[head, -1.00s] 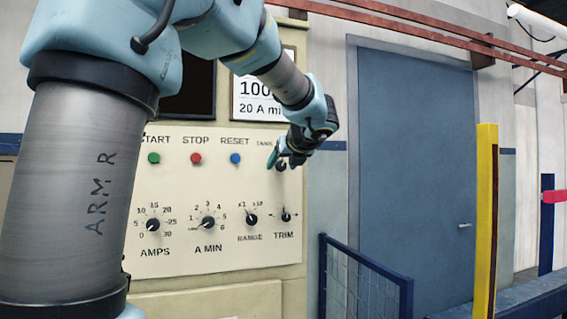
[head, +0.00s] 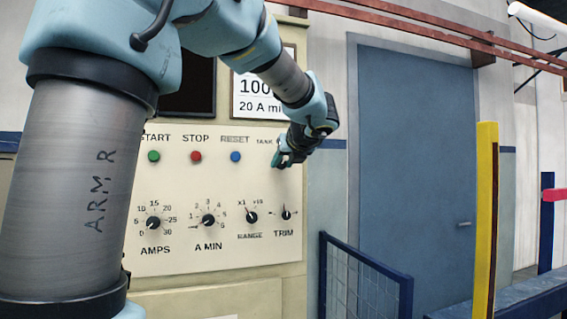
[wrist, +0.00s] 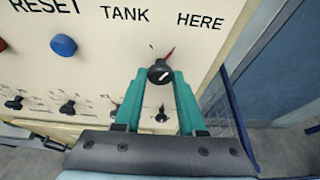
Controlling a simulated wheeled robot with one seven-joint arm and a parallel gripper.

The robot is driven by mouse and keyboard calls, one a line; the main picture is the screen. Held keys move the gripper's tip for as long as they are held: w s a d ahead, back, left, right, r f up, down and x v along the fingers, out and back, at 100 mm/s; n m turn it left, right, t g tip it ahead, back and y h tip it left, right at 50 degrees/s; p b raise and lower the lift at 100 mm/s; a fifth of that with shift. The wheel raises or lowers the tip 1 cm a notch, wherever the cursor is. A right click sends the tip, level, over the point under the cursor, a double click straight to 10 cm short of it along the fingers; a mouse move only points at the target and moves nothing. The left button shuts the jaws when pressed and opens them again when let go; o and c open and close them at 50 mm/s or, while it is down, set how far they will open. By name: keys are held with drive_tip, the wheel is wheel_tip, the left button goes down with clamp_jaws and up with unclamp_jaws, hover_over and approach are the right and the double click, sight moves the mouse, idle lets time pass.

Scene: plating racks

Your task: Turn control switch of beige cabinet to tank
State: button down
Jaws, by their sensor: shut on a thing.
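The control switch (wrist: 158,72) is a black round knob on the beige cabinet's panel (head: 185,262), below the labels TANK and HERE. Its red pointer leans up and to the right, towards HERE, in the wrist view. My gripper (wrist: 159,80) has teal fingers, one on each side of the knob, and is shut on it.
Green, red and blue (head: 235,157) buttons sit left of the switch. Below are the AMPS, A MIN, RANGE (head: 251,217) and TRIM (head: 286,213) knobs. A blue mesh rail (head: 362,285) and yellow post (head: 486,220) stand to the right, before a grey-blue door (head: 415,150).

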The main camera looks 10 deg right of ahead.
drive_tip(key=shift+f+b, duration=0.1)
drive_tip(key=shift+b, duration=0.2)
drive_tip(key=n+b, duration=0.1)
drive_tip(key=h+b, duration=0.1)
drive_tip(key=b, duration=0.1)
drive_tip(key=shift+a+f+n, duration=0.15)
drive_tip(key=shift+f+n, duration=0.05)
drive_tip(key=shift+n, duration=0.2)
drive_tip(key=n+h+b, duration=0.1)
drive_tip(key=b, duration=0.1)
drive_tip(key=n+b, duration=0.1)
drive_tip(key=b, duration=0.2)
drive_tip(key=shift+a+f+n+t+h, duration=0.1)
drive_tip(key=shift+f+n+t+h, duration=0.05)
drive_tip(key=shift+n+t+h, duration=0.2)
drive_tip(key=n+h+b, duration=0.1)
drive_tip(key=n+b, duration=0.1)
drive_tip(key=b, duration=0.3)
drive_tip(key=shift+t+h, duration=0.25)
drive_tip(key=shift+t, duration=0.1)
drive_tip(key=n+b, duration=0.2)
drive_tip(key=b, duration=0.1)
drive_tip(key=shift+t+h, duration=0.3)
drive_tip(key=shift+r+b, duration=0.2)
drive_tip(key=shift+b, duration=0.15)
drive_tip(key=c, duration=0.5)
unclamp_jaws()
